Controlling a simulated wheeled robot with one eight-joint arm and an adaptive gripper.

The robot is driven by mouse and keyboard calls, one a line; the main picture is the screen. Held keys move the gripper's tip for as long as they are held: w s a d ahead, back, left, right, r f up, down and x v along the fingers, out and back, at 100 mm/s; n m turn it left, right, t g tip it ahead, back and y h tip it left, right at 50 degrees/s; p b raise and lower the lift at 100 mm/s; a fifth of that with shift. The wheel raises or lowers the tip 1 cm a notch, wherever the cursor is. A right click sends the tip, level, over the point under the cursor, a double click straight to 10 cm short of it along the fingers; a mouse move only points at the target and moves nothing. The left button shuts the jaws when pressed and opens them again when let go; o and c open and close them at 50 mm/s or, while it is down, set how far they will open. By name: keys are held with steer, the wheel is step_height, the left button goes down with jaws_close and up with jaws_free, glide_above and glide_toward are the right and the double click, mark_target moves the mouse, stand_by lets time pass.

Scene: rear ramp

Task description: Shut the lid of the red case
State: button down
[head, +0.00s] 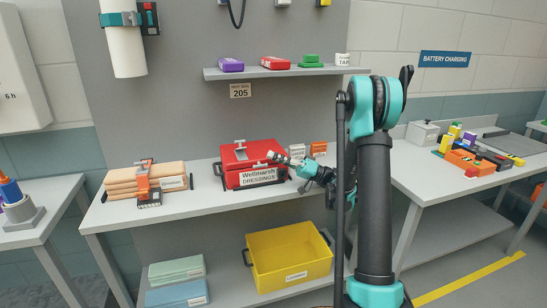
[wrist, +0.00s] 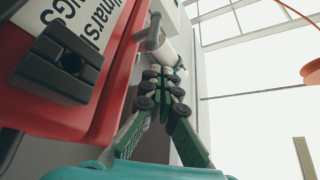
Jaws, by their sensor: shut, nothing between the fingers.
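The red case (head: 229,181) stands on the middle table with a white Wellmarsh Dressings label on its front. Its red lid (head: 262,148) lies over the body with a grey T-shaped handle on it; I cannot tell whether it is fully shut. In the wrist view the red case (wrist: 112,75) fills the left side, with a dark block on its front. My gripper (head: 272,156) is at the case's right front, pointing left, fingers together and empty. The fingertips (wrist: 164,75) show beside a grey bar; I cannot tell whether they touch the case.
Tan folded bundles (head: 120,180) with an orange clamp lie left of the case. Small white and orange boxes (head: 318,148) stand behind my gripper. A shelf (head: 290,72) hangs above, and a yellow bin (head: 290,262) sits below. The tabletop before the tan bundles is partly clear.

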steer(key=s+d+f, duration=0.1)
steer(key=d+f, duration=0.1)
steer(key=d, duration=1.4)
steer(key=s+a+f+m+h, duration=0.75)
steer(key=s+a+h, duration=0.25)
steer(key=a+h, duration=0.15)
steer(key=s+d+f+t+h, duration=0.1)
steer(key=s+d+f+h, duration=0.4)
steer(key=s, duration=0.3)
steer(key=s+d+f+t+h, duration=0.1)
steer(key=s+d+f+h, duration=0.4)
steer(key=s+d+h, duration=0.1)
steer(key=shift+s+d, duration=0.65)
steer(key=shift+s, duration=0.5)
